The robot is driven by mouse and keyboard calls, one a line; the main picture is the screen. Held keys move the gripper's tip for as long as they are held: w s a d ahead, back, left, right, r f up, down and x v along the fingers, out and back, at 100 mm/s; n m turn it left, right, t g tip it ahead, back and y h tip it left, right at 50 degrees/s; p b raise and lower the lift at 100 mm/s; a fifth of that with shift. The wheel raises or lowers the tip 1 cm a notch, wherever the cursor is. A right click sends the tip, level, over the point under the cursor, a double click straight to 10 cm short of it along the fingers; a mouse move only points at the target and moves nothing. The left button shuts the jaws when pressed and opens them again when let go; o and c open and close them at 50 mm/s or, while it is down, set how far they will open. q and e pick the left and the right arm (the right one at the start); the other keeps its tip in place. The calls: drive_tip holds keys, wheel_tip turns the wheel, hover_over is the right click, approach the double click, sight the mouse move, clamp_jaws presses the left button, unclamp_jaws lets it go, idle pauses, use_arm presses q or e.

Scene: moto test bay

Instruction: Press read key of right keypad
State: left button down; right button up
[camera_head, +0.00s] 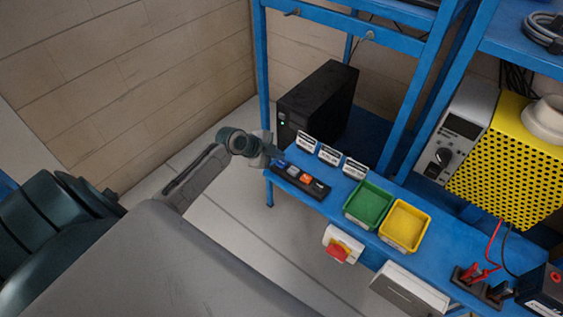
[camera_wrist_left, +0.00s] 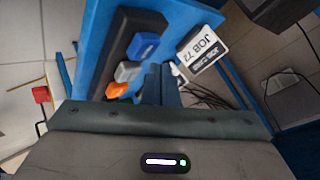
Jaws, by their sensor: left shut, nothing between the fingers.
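A black keypad (camera_head: 301,182) lies near the front edge of the blue shelf, with a row of coloured keys. In the left wrist view the keypad (camera_wrist_left: 112,52) shows a blue key (camera_wrist_left: 143,45), a white key (camera_wrist_left: 127,71) and an orange key (camera_wrist_left: 116,90). Key lettering is too small to read. I see one keypad only. My left gripper (camera_head: 276,152) is shut and empty at the shelf's left end, beside the keypad's blue-key end. In the left wrist view its fingertips (camera_wrist_left: 161,72) are beside the keys; contact cannot be told. My right gripper is out of view.
Three small label cards (camera_head: 329,154) stand behind the keypad; one reads JOB 72 (camera_wrist_left: 198,48) in the left wrist view. A green bin (camera_head: 369,204) and a yellow bin (camera_head: 404,226) stand to the right. A black box (camera_head: 318,100) is behind. A red switch (camera_head: 339,251) hangs below the edge.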

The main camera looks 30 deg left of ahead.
sight(278, 163)
use_arm(q)
drive_tip(key=shift+f, duration=0.15)
idle(0.7)
drive_tip(key=shift+f+b, duration=0.25)
drive_tip(key=shift+b, duration=0.2)
drive_tip(key=shift+f+b, duration=0.55)
idle(0.5)
drive_tip(key=shift+r, duration=0.1)
drive_tip(key=shift+r+p, duration=0.6)
drive_tip(key=shift+r, duration=0.25)
drive_tip(key=shift+r+p, duration=1.7)
drive_tip(key=shift+r, duration=0.85)
